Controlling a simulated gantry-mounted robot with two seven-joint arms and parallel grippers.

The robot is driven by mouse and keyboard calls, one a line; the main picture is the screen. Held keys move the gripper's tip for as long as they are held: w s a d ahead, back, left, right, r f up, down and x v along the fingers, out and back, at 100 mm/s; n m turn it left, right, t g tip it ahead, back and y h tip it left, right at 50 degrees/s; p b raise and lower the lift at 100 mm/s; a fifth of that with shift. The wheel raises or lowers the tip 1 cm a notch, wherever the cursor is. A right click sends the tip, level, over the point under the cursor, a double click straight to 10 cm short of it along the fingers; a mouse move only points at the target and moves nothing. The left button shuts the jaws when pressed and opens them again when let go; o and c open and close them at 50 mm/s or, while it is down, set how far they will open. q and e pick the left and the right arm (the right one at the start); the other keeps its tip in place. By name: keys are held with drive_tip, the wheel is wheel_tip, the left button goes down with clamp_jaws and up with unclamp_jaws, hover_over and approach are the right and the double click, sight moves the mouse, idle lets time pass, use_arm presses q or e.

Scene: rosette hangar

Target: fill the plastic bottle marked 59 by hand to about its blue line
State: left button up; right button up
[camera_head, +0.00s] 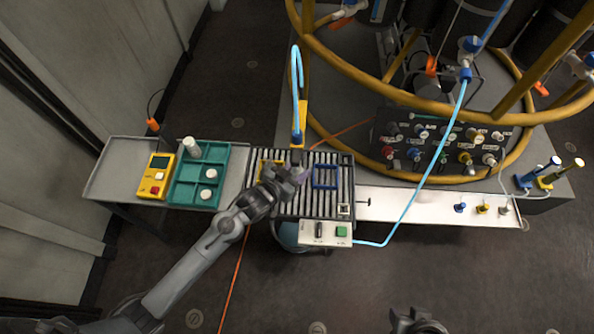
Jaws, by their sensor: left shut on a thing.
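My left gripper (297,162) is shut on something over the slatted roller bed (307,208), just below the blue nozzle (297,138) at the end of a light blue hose. The fingers hide what they hold. A white plastic bottle (192,148) is in the back left of the green tray (177,193). Two round white tops (208,173) show in its right compartments. I cannot read the number 59 or see a blue line on anything. My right gripper (417,321) is partly cut off at the bottom edge, and its fingers are unclear.
A yellow device (156,175) with a red button lies left of the tray. Blue (325,176) and yellow frames sit on the rollers. A valve panel (440,142) and yellow ring rails (350,70) stand behind.

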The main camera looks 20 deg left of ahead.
drive_tip(key=shift+c, duration=0.3)
drive_tip(key=shift+d, duration=0.15)
clamp_jaws()
idle(0.5)
idle(0.6)
